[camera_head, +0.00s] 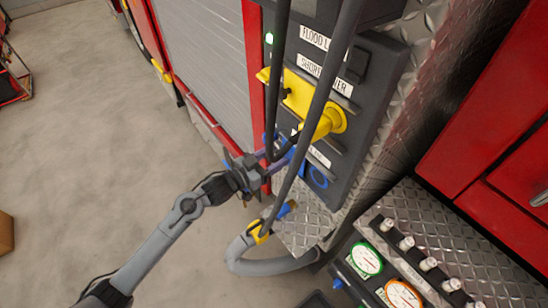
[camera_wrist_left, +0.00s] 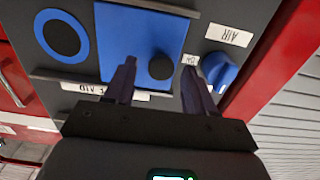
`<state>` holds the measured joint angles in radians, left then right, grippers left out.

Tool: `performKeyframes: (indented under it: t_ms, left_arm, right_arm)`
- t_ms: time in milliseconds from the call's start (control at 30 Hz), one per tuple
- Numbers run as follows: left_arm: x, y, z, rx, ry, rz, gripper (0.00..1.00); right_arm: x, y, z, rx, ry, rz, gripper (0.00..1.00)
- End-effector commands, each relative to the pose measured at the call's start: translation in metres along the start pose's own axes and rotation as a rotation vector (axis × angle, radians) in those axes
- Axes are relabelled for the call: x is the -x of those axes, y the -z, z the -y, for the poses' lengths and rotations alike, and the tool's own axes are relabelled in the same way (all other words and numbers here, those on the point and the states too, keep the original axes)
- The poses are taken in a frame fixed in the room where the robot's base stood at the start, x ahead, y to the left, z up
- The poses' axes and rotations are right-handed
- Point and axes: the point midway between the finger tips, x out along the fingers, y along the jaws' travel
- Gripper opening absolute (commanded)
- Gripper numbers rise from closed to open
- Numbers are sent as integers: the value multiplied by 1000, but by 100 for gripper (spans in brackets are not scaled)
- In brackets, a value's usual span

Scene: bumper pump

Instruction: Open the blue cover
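The blue cover (camera_wrist_left: 125,35) is a flat blue panel on the dark pump panel, with a round black knob (camera_wrist_left: 160,67) near its lower right corner in the left wrist view. My left gripper (camera_wrist_left: 159,72) is open, its two dark fingers apart on either side of the knob. I cannot tell whether the fingers touch it. In the head view my left gripper (camera_head: 284,156) is at the lower part of the panel, and the fingers and hanging hoses hide much of the cover there. The cover appears shut. My right gripper is not in view.
A yellow fitting (camera_head: 322,122) sits above. Dark hoses (camera_head: 325,85) hang in front. Gauges (camera_head: 366,259) are lower right. Open floor lies left.

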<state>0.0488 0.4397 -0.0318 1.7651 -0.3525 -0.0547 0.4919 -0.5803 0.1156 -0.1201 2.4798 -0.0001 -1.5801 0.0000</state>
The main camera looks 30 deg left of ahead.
Motion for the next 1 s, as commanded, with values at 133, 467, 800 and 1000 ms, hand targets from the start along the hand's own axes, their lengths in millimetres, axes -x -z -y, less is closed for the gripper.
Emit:
performKeyframes:
  t_ms: [133, 467, 800, 1000]
  left_arm:
    - [0, 0, 0, 0, 0, 0, 55]
    - [12, -1, -1, 0, -1, 2, 55]
    - [65, -1, 0, 0, 0, 4, 55]
    - [92, -1, 0, 1, 0, 3, 55]
  right_arm:
    - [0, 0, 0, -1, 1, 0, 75]
    - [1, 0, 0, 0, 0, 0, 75]
    - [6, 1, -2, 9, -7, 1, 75]
    - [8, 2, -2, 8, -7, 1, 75]
